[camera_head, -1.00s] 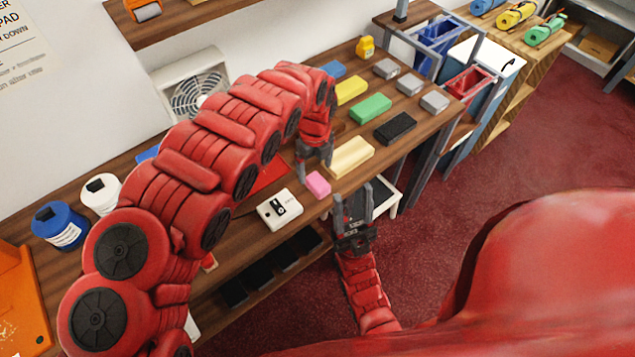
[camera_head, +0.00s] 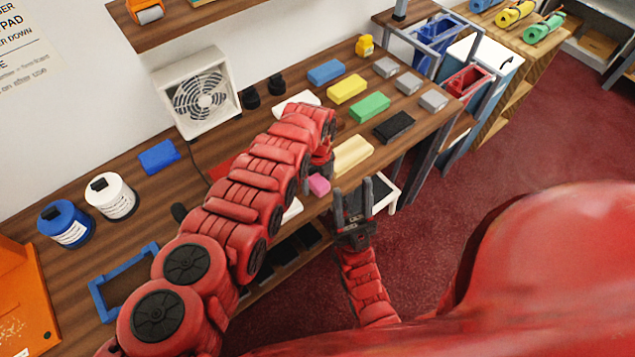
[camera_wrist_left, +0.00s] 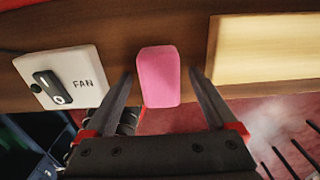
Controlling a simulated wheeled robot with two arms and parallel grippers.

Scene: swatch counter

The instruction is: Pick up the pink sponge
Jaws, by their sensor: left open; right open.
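The pink sponge (camera_head: 318,185) lies on the wooden counter near its front edge, partly hidden by my left arm in the head view. In the left wrist view the pink sponge (camera_wrist_left: 158,77) sits between the two open fingers of my left gripper (camera_wrist_left: 161,88), with a gap on each side. In the head view my left gripper (camera_head: 318,168) is mostly hidden behind its own arm, right at the sponge. My right gripper (camera_head: 354,205) is open and empty, in front of the counter edge and to the right of the sponge.
A pale yellow block (camera_head: 352,153) lies just right of the sponge; a white fan switch box (camera_wrist_left: 62,78) lies to its left. Green (camera_head: 370,107), yellow (camera_head: 347,89) and black (camera_head: 394,126) blocks lie farther right. A fan (camera_head: 197,92) stands at the wall.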

